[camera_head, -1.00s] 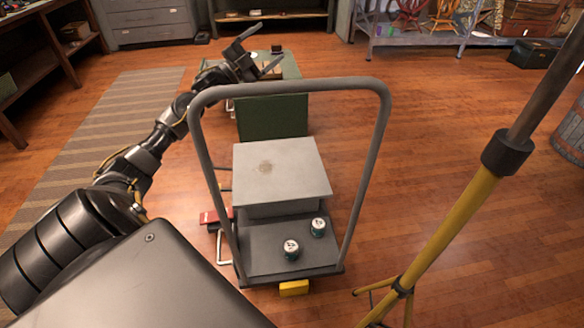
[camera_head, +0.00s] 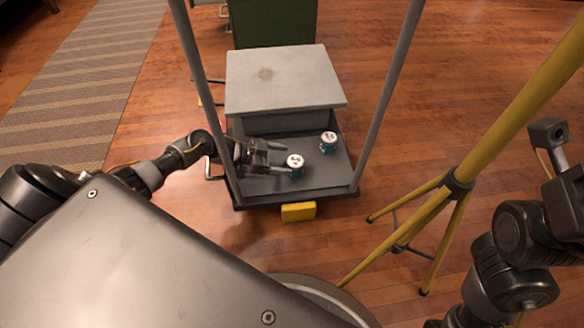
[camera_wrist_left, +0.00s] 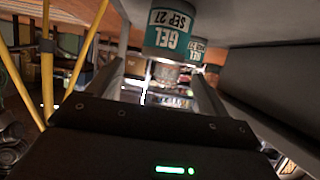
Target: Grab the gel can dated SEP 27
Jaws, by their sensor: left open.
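The gel can dated SEP 27 (camera_wrist_left: 168,32) shows upside down at the top of the left wrist view, its teal label readable. It appears to be the left white-topped can (camera_head: 295,160) on the cart deck in the head view. A second gel can (camera_wrist_left: 198,50) is partly hidden behind it; its date is hard to read. In the head view this can (camera_head: 328,138) stands farther right. My left gripper (camera_head: 283,158) is open and low over the deck, its fingertips at the left side of the SEP 27 can. I cannot tell whether they touch it. My right gripper is not visible.
The grey cart deck (camera_head: 322,182) carries a raised grey block (camera_head: 285,80) behind the cans. The cart's upright handle bars (camera_head: 392,95) rise on both sides. A yellow tripod (camera_head: 430,220) stands at the right, near my right arm.

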